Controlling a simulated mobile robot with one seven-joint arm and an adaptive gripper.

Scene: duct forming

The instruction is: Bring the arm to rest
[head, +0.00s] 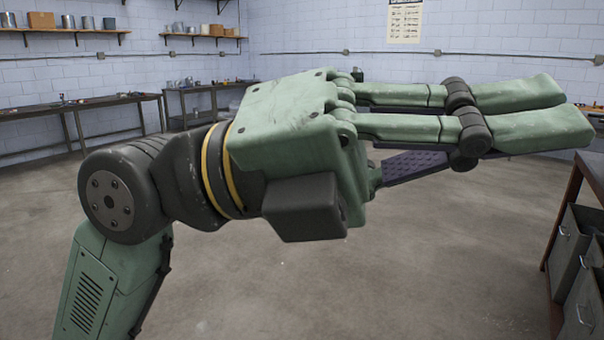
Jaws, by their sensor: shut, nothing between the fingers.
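My gripper (528,112) fills the upper middle and right of the head view, with its fingers stretched out to the right. Two green fingers with dark joints lie close side by side, and a dark ridged pad shows beneath them. The gripper is shut and empty. It is raised above the floor, apart from any furniture as far as I can see. My arm (125,195) comes up from the bottom left, bends at a dark joint and runs right to the green palm. The far side of the fingers is hidden.
A drawer cabinet (572,262) stands at the right edge, below the fingertips. Workbenches (85,103) with small items line the back left wall, under shelves (60,30) holding tins and boxes. A poster (405,20) hangs behind. The concrete floor (430,250) is clear.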

